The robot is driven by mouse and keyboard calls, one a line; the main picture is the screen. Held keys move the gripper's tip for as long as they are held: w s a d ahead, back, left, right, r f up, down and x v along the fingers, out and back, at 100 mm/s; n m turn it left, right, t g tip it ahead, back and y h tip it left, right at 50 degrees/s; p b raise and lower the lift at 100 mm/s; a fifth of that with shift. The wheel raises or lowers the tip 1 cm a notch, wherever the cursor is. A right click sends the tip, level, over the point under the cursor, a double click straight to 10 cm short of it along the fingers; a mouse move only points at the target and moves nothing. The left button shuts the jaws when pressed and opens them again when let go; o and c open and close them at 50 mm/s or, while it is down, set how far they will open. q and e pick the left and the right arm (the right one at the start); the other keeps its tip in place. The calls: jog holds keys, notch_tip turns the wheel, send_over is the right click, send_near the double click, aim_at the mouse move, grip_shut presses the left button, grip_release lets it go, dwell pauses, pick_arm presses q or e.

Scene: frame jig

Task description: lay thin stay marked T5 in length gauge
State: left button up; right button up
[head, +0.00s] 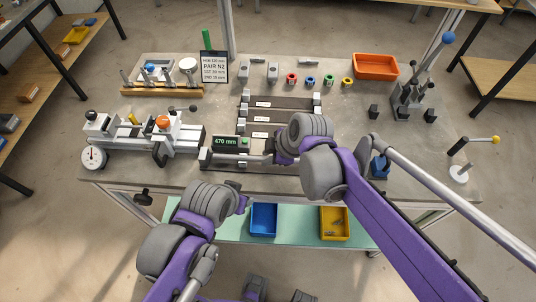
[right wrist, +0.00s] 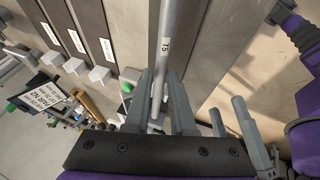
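In the right wrist view the thin stay (right wrist: 166,50) is a grey rod with a white T5 label, lying between the two fingers of my right gripper (right wrist: 162,90), which look closed against it. In the head view my right gripper (head: 272,154) is low over the table, at the right side of the length gauge (head: 225,142), whose green display reads 470 mm. There I cannot separate the stay from the gauge's pale bar, nor tell whether it is seated. My left gripper (head: 240,190) is at the front table edge, apart from the gauge; its fingers are too dark to judge.
Dark labelled rack strips (head: 280,103) lie behind the gauge. A clamp fixture with a dial (head: 93,157) stands left. A sign (head: 214,67), coloured rings (head: 310,80) and an orange bin (head: 376,66) are at the back. Blue (head: 263,219) and yellow (head: 334,223) bins sit below.

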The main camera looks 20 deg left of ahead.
jog(key=o, duration=0.4)
jog(key=v, duration=1.1)
jog(key=shift+p, duration=0.4)
jog(key=s+d+f+m+t+h, duration=0.1)
jog(key=s+d+f+m, duration=0.2)
jog(key=d+m, duration=0.4)
jog(key=s+d+f+m+t+h, duration=0.1)
jog(key=s+d+f+m+h, duration=0.1)
jog(key=s+d+f+m, duration=0.2)
jog(key=s+d+f+m+t+h, duration=0.1)
jog(key=s+d+f+m+h, duration=0.1)
jog(key=d+m, duration=0.9)
jog(key=shift+s+d+f, duration=0.25)
jog(key=shift+d+f, duration=0.05)
jog(key=shift+d, duration=0.6)
jog(key=shift+s+d+f, duration=0.25)
jog(key=shift+d+f, duration=0.1)
jog(key=shift+d, duration=0.55)
jog(key=shift+s+d+f, duration=0.3)
jog(key=shift+d, duration=0.6)
